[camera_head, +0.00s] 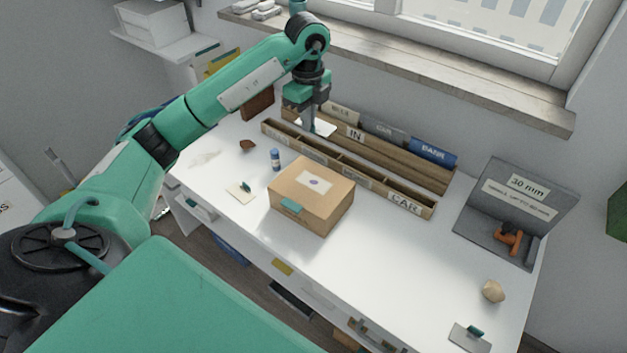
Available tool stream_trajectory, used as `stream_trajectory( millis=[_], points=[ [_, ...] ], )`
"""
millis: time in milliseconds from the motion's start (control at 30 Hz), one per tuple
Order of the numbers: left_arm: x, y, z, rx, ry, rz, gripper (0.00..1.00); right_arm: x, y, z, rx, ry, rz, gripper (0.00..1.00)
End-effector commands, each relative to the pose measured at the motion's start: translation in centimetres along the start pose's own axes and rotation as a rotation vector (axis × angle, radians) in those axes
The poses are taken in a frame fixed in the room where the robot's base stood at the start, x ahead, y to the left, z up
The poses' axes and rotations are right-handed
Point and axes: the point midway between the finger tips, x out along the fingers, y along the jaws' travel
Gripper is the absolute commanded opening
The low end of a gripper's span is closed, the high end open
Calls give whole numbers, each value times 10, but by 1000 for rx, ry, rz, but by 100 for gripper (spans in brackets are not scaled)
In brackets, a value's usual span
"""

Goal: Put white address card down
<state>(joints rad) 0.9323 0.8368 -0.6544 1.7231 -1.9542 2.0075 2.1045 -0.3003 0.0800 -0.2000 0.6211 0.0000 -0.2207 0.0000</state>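My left gripper (309,124) points down over the left part of the wooden sorter (352,165) at the back of the desk. A white card (325,129) is at its fingertips, lying nearly flat just above or at the sorter's slots. The fingers look closed on the card, but they are small and partly overlap it. I cannot tell whether the card touches the wood. A second pale card (238,194) with a small green piece on it lies on the desk at the left. My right gripper is not in view.
A cardboard box (312,196) stands in front of the sorter, with a blue stick (275,159) beside it. A grey stand (518,212) is at the right. A tan lump (493,291) and a grey plate (469,339) lie at the front right. The desk right of the box is clear.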

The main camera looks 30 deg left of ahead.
Motion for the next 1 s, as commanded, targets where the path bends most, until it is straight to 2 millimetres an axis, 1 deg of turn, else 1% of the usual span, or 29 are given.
stream_trajectory(
  millis=[67,167,267,500,600,700,933,1000],
  points=[
    [4,0,1,-23,0,3,0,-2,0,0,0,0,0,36],
    [20,1,1,-31,0,6,0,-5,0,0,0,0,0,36],
    [44,1,1,-30,0,9,0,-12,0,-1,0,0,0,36],
    [108,2,1,-29,0,8,0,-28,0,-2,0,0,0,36],
    [131,1,1,-28,0,7,0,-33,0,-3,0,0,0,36],
    [146,1,1,-28,-1,4,0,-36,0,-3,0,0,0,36],
    [163,0,1,-27,0,3,0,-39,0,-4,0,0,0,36],
    [172,1,1,-26,-1,5,0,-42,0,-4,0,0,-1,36]
  ],
)
